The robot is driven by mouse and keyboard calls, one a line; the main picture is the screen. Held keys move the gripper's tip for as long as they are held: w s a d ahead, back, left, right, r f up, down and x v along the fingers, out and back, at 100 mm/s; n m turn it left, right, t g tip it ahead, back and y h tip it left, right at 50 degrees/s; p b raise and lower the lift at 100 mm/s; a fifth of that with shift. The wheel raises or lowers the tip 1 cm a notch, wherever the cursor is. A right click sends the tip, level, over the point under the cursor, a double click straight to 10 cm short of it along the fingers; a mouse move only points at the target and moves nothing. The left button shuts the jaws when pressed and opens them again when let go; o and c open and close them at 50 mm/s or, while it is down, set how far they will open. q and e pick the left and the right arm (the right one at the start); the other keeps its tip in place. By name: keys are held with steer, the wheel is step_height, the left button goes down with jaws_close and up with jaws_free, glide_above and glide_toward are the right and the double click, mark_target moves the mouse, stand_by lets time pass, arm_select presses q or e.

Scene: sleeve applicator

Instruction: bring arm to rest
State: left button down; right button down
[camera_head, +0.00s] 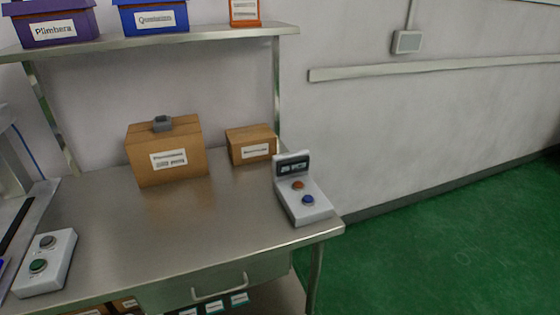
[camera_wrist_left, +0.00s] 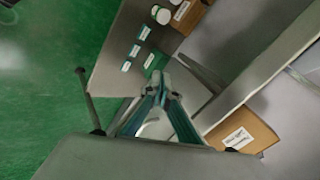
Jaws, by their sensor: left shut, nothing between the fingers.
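My left gripper (camera_wrist_left: 170,84) shows in the left wrist view, with its fingers together and nothing held between them. It is in the air near the front edge of the metal table; how far it is from the table I cannot tell. The head view shows neither of my arms, and my right gripper is in neither view. The metal table (camera_head: 190,225) fills the lower left of the head view.
On the table stand a large cardboard box (camera_head: 190,160), a smaller one (camera_head: 251,143), a control box with red and blue buttons (camera_head: 302,200) and a two-button box (camera_head: 46,262). A shelf (camera_head: 200,40) with bins is above. Green floor (camera_head: 450,240) at right is clear.

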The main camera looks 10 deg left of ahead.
arm_select(q)
steer(key=w+d+f+n+t+h+p, duration=0.1)
steer(key=d+f+t+h, duration=0.1)
steer(key=d+f, duration=0.3)
steer(key=d+f+n+t+h+p, duration=0.1)
steer(key=d+f+h, duration=0.3)
steer(key=d, duration=0.6)
steer(key=shift+w+d+f+n+t+h, duration=0.2)
steer(key=shift+w+f+n+t+h, duration=0.2)
steer(key=shift+n, duration=0.2)
